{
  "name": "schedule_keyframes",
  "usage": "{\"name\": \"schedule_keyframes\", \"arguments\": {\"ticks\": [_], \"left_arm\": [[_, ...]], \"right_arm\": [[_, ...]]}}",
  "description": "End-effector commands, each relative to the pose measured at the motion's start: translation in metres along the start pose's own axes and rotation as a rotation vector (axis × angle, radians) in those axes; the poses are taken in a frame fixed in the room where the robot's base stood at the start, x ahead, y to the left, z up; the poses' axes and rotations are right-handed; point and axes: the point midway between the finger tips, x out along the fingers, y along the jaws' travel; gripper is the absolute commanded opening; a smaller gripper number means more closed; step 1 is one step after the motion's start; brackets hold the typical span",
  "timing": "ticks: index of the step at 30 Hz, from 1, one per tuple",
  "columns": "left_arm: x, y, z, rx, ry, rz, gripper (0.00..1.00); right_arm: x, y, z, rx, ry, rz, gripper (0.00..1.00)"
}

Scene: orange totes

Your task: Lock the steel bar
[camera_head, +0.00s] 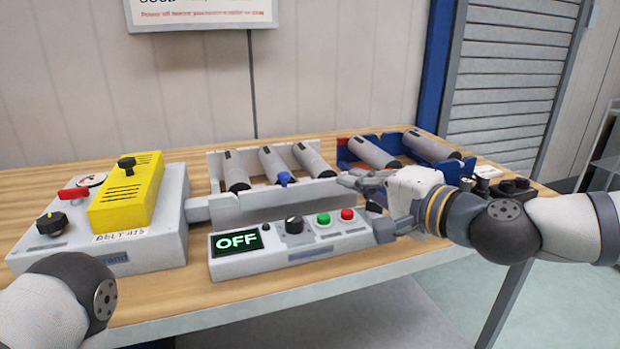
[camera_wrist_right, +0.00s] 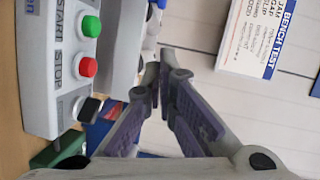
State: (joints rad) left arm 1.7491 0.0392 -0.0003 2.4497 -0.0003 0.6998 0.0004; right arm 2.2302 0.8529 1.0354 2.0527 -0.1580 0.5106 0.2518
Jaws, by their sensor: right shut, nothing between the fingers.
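Several grey cylindrical bars (camera_head: 312,160) lie slanted in a row in a white tray (camera_head: 228,207) at the middle of the bench. A small blue clip or lever (camera_head: 284,179) sits by the lower end of the middle one. I cannot tell which part is the steel bar to be locked. My left gripper is out of view; only part of that arm shows at lower left.
A control box (camera_head: 290,248) reading OFF has a black knob (camera_head: 294,224), a green button (camera_head: 323,219) and a red button (camera_head: 347,214). A grey unit with a yellow cover (camera_head: 125,200) stands left. A blue bin (camera_head: 345,158) with more cylinders is behind my right gripper.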

Motion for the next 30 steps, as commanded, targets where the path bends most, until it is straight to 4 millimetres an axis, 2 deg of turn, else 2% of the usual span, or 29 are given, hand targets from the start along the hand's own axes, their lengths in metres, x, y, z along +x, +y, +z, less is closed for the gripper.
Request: {"name": "schedule_keyframes", "arguments": {"ticks": [1, 6, 8, 12, 18, 30], "left_arm": [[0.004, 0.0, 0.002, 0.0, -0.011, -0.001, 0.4], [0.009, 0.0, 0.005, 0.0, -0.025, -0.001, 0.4], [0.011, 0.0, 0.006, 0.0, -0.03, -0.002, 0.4], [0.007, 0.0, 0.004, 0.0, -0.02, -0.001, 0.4], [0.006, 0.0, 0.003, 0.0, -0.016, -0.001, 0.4], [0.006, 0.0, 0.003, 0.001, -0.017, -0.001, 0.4]], "right_arm": [[0.013, 0.005, 0.002, 0.003, -0.004, 0.006, 0.0], [0.05, 0.005, 0.001, 0.003, -0.001, 0.006, 0.0], [0.063, 0.004, 0.002, 0.003, -0.002, 0.005, 0.0], [0.078, 0.0, 0.018, 0.0, -0.004, 0.001, 0.0], [0.089, 0.001, 0.028, 0.001, -0.001, 0.001, 0.0], [0.09, 0.001, 0.029, 0.002, -0.001, 0.002, 0.0]]}}
